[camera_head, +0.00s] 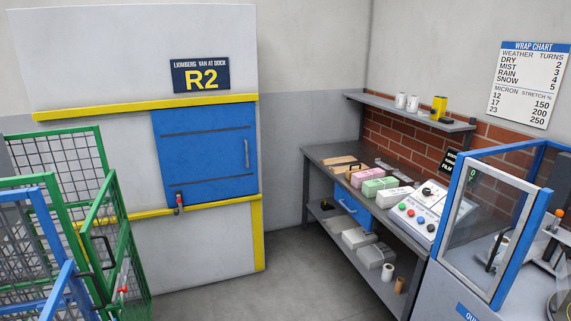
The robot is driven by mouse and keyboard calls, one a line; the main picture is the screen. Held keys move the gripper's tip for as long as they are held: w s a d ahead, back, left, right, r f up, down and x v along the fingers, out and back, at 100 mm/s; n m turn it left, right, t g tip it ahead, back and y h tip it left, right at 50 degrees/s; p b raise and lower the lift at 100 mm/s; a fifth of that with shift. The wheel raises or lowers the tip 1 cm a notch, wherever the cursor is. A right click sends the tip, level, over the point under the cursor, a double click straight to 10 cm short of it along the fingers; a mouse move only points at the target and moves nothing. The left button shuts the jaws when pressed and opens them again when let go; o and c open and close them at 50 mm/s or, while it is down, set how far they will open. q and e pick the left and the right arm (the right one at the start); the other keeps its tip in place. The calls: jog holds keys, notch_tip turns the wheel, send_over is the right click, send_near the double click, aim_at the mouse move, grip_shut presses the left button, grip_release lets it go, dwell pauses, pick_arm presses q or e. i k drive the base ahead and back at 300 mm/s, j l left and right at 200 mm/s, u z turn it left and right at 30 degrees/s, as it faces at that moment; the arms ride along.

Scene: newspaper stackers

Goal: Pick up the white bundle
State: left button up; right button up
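A white bundle (392,196) lies on the grey workbench (322,152) along the right wall. It sits beside a green bundle (380,186), between that and the sloped control panel (421,212) with coloured buttons. A pink bundle (369,174) lies farther back on the same bench. More pale bundles (374,256) lie on the bench's lower shelf, partly shaded. Neither of my grippers shows in the head view, and nothing is seen touching the white bundle.
A blue-framed wrapping machine (461,220) stands at the right, close to the bench. Green and blue wire cages (100,215) stand at the left. A wall shelf (412,110) holds white rolls above the bench. The grey floor (285,275) in the middle is clear.

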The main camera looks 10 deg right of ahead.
aim_at(390, 198)
jog(key=i, duration=1.95)
jog(key=i+z, duration=0.3)
jog(key=i+j+z, duration=0.3)
jog(key=i, duration=0.2)
jog(key=i+j+z, duration=0.3)
jog(key=i+l, duration=0.1)
